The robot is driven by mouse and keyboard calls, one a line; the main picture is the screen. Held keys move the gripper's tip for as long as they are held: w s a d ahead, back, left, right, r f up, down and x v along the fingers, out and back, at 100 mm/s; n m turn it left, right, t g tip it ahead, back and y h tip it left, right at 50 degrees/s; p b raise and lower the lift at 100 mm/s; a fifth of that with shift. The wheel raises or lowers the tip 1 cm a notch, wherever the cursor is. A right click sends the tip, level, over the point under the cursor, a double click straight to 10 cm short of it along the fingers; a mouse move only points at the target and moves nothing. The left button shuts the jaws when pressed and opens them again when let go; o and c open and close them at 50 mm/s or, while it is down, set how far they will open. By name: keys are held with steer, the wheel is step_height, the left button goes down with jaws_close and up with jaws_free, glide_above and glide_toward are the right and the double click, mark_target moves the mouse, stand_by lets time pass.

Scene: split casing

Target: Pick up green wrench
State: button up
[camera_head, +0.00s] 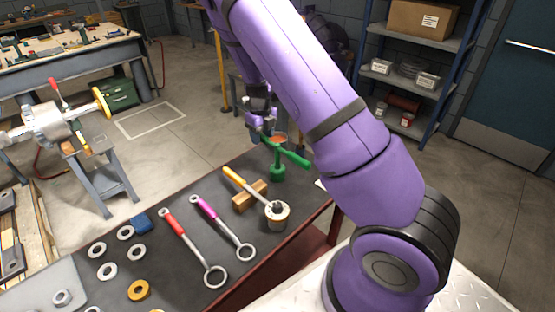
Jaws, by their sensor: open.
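The green wrench (294,155) is at the far end of the dark bench. It is a green bar sloping down to the right, raised over a green upright piece with a wider foot (277,174). I cannot tell whether the bar and the upright are one piece. My gripper (263,128) is above the bench's far end, at the upper left end of the green bar. It is open, with its jaws pointing down. Whether the jaws touch or straddle the bar is too small to tell.
Magenta (220,226) and red (191,246) wrenches lie nearer, beside several rings. An orange-topped container (279,138) stands behind the green bar.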

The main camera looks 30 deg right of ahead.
steer(key=shift+f, duration=1.55)
jaws_close()
steer(key=shift+r, duration=0.1)
step_height(320, 180, up, 10)
